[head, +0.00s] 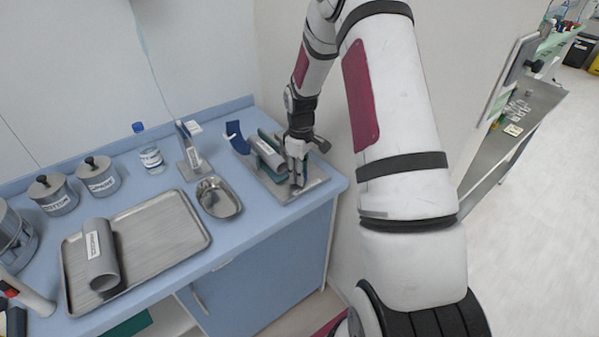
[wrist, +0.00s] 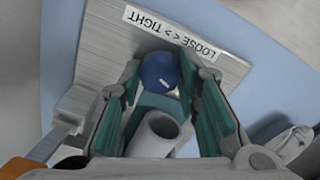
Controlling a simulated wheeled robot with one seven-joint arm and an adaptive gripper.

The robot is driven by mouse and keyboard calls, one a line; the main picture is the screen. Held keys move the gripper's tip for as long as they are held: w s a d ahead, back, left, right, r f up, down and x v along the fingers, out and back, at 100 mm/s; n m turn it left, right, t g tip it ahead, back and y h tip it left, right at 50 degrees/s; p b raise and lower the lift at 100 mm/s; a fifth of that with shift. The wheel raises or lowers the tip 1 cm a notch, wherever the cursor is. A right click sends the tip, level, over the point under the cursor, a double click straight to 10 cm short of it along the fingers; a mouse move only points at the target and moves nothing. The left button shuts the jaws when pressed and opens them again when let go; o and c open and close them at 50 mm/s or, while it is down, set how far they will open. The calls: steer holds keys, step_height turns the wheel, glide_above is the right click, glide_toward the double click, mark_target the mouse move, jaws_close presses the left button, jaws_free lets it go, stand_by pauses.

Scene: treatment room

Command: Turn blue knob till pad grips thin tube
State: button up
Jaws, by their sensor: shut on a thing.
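The blue knob (wrist: 160,72) shows in the wrist view between the fingertips of my gripper (wrist: 163,80). The fingers are shut on its sides; a small white mark is on its face. A grey tube (wrist: 156,132), open end showing, lies close to the knob with teal padding (wrist: 160,103) beside it. I cannot tell whether the pad touches the tube. In the head view my gripper (head: 297,176) points down at the clamp's metal plate (head: 311,186), hiding the knob. The grey tube (head: 267,156) lies in the clamp there.
A label (wrist: 170,32) on the plate reads LOOSE and TIGHT. Left of the clamp are a kidney dish (head: 218,198), an upright metal stand (head: 190,155) and a bottle (head: 148,150). A thicker grey tube (head: 100,255) lies on a tray (head: 165,232). The wall is close behind.

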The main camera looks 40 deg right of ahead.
steer(key=m+b, duration=0.2)
steer(key=m, duration=0.5)
steer(key=m+b, duration=0.1)
steer(key=m, duration=0.3)
steer(key=m+b, duration=0.1)
steer(key=m, duration=0.3)
steer(key=shift+m, duration=0.3)
steer(key=m+b, duration=0.1)
steer(key=m, duration=0.2)
steer(key=shift+m, duration=0.3)
steer(key=m, duration=0.3)
steer(key=shift+m, duration=0.3)
steer(key=m, duration=0.3)
steer(key=shift+m, duration=2.3)
